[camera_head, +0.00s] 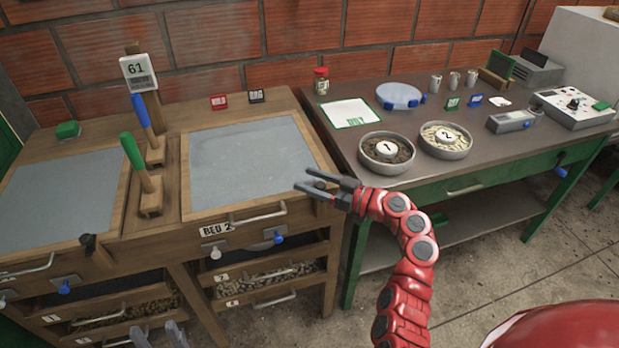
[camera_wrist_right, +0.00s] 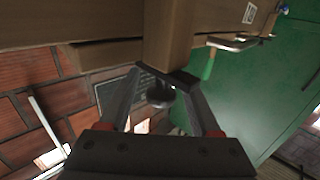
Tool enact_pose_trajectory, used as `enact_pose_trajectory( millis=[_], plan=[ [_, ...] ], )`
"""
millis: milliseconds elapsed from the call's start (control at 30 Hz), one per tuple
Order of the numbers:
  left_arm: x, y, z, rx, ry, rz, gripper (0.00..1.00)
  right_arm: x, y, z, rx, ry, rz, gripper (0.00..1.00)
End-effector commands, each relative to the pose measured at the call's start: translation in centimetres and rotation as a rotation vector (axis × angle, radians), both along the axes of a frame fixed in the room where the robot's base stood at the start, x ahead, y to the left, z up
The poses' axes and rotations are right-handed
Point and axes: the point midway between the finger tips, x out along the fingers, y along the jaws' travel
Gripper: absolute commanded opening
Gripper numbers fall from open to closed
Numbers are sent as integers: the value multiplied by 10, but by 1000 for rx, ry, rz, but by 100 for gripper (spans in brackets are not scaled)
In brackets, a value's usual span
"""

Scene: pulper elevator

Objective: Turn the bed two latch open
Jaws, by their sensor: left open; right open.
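The bed two box, labelled "BEU 2" (camera_head: 215,229), has a grey top (camera_head: 245,165) and a pull handle (camera_head: 258,218) on its front. Below the handle is a metal latch plate (camera_head: 262,244) with a blue knob (camera_head: 279,239) at its right end. A white knob (camera_head: 216,253) sits further left. My right gripper (camera_head: 312,186) is open and empty, above the box's front right corner, apart from the latch. In the right wrist view its fingers (camera_wrist_right: 160,75) show before wood, with a dark round piece between them that I cannot identify. My left gripper (camera_head: 158,334) is open at the bottom edge.
Drawers with handles (camera_head: 273,301) lie below the latch. A neighbouring bed with its own blue knob (camera_head: 64,287) stands left. Blue and green levers (camera_head: 133,152) rise between the beds. A dark table (camera_head: 345,145) with bowls stands right. The floor in front is clear.

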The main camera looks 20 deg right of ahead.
Motion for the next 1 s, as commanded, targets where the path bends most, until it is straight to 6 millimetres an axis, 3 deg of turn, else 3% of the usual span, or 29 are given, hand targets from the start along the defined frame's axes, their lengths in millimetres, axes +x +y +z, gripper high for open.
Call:
enact_pose_trajectory(
  millis=[333,667,1000],
  plan=[
    [0,0,1,0,0,0,50,3,3,-1,0,1,0,62],
    [0,0,1,0,0,0,50,3,3,0,1,1,0,3],
    [0,0,-1,0,0,0,50,3,3,-1,0,0,-13,0]
  ],
)
